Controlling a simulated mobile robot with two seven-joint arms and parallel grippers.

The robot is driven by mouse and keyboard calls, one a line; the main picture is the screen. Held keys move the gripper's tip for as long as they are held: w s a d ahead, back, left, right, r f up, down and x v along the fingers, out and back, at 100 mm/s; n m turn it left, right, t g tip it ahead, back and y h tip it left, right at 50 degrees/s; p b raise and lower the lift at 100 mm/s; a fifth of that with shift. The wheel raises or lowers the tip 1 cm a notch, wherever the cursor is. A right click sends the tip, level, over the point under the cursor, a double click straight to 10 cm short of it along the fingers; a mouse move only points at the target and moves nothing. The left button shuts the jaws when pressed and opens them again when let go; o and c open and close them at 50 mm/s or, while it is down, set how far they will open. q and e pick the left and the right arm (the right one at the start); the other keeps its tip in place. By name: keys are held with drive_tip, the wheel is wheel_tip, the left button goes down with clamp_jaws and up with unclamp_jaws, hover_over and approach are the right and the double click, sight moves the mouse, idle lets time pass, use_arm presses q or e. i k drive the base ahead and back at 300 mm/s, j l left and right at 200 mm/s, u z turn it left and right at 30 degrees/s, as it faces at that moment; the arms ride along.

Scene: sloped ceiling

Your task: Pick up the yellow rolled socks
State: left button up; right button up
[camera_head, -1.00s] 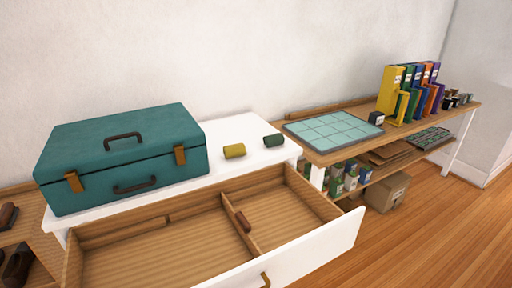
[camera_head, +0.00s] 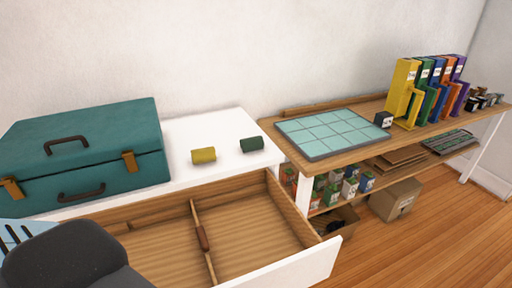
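The yellow rolled socks (camera_head: 203,155) lie on the white dresser top (camera_head: 196,130), just right of the teal suitcase. Dark green rolled socks (camera_head: 251,144) lie to their right, apart from them. The open drawer (camera_head: 262,215) is below and in front of both. A dark grey rounded part of my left arm (camera_head: 68,260) shows at the lower left, well short of the socks. Neither gripper's fingers are in view.
The teal suitcase (camera_head: 88,150) fills the left of the dresser top. The open drawer has a wooden divider with a small brown object (camera_head: 202,237). A wooden shelf on the right holds a tiled mat (camera_head: 330,133) and colored binders (camera_head: 428,88). The dresser top around the socks is clear.

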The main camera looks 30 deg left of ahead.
sight(206, 155)
drive_tip(key=i+l+z, duration=0.25)
drive_tip(key=i+z, duration=0.65)
drive_tip(key=i+u, duration=0.35)
drive_tip(key=i+l+u, duration=0.15)
drive_tip(key=i+u, duration=0.15)
drive_tip(key=i+l+u, duration=0.2)
drive_tip(key=u, duration=0.15)
drive_tip(key=i+l+u, duration=0.1)
drive_tip(key=u, duration=0.3)
drive_tip(key=i+l+u, duration=0.15)
drive_tip(key=i+u, duration=0.15)
drive_tip(key=u, duration=0.15)
drive_tip(key=i+l+u, duration=0.2)
drive_tip(key=u, duration=0.2)
drive_tip(key=i+l+u, duration=0.15)
drive_tip(key=u, duration=0.2)
drive_tip(key=i+l+u, duration=0.15)
drive_tip(key=u, duration=0.2)
drive_tip(key=i+l+u, duration=0.1)
drive_tip(key=l+u, duration=0.15)
drive_tip(key=u, duration=0.15)
drive_tip(key=i+l+u, duration=0.1)
drive_tip(key=i+l, duration=0.05)
drive_tip(key=l, duration=0.05)
